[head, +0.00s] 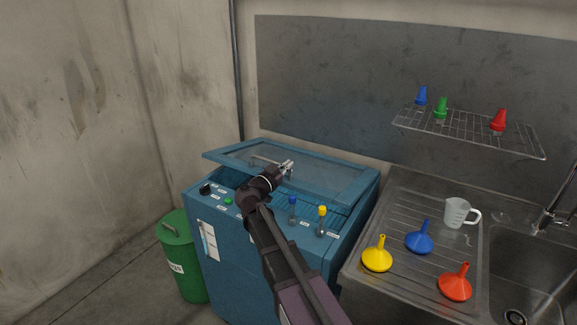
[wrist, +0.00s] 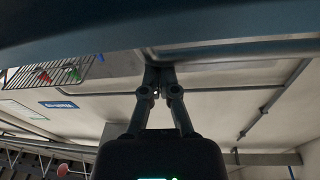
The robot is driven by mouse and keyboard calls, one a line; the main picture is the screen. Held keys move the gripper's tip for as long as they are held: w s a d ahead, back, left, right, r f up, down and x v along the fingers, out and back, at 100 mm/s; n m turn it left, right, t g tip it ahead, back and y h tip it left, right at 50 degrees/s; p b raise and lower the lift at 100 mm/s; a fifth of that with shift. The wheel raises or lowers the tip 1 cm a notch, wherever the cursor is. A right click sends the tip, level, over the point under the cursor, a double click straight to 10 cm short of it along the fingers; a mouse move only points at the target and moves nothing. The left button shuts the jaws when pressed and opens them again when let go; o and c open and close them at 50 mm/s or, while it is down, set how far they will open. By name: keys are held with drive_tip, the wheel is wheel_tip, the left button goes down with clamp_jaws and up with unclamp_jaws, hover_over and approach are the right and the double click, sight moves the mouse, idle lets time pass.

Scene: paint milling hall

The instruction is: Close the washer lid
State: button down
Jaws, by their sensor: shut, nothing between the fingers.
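The blue washer (head: 230,262) stands left of the sink, its lid (head: 362,188) partly raised. The lid has a blue frame and a clear window (head: 315,172). A gap shows between the lid's front edge and the washer body, with a ribbed interior partly visible. My gripper (head: 288,165) is shut and empty at the lid's front edge, overlapping the window in the head view. In the wrist view, my closed fingertips (wrist: 158,70) are just below a dark blue band (wrist: 200,30), likely the lid's edge. I cannot tell whether they touch it. My arm hides part of the washer front.
The steel sink (head: 400,195) to the right holds funnels and a measuring jug (head: 457,212). A wire shelf (head: 465,128) hangs above. A green bin (head: 180,258) stands at left.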

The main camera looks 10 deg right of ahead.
drive_tip(key=shift+a+r, duration=0.1)
drive_tip(key=shift+r, duration=0.05)
idle(0.3)
drive_tip(key=shift+a+r+p, duration=0.25)
drive_tip(key=shift+a+p, duration=0.15)
drive_tip(key=shift+p, duration=0.4)
drive_tip(key=a+r+n+g+y+p, duration=0.1)
drive_tip(key=a+r+y+p, duration=0.1)
drive_tip(key=a+p, duration=0.5)
drive_tip(key=s+a+r+n+g+y+p, duration=0.1)
drive_tip(key=a+r+n+g+y+p, duration=0.1)
drive_tip(key=a+p, duration=0.5)
drive_tip(key=shift+s+a+r+y, duration=0.2)
drive_tip(key=shift+a+r+y, duration=0.2)
drive_tip(key=shift+y, duration=0.5)
drive_tip(key=shift+f, duration=0.1)
drive_tip(key=b, duration=0.5)
hover_over(254, 169)
drive_tip(key=s, duration=0.3)
drive_tip(key=f, duration=0.4)
drive_tip(key=shift+w+d+f, duration=0.2)
drive_tip(key=shift+d+f, duration=0.15)
drive_tip(key=shift+f, duration=0.05)
drive_tip(key=shift+s+a+f+b, duration=0.15)
drive_tip(key=shift+s+f+b, duration=0.05)
drive_tip(key=shift+f+b, duration=0.65)
drive_tip(key=shift+s+a+f+b, duration=0.15)
drive_tip(key=shift+s+f+b, duration=0.05)
drive_tip(key=shift+f+b, duration=0.6)
drive_tip(key=shift+f, duration=0.25)
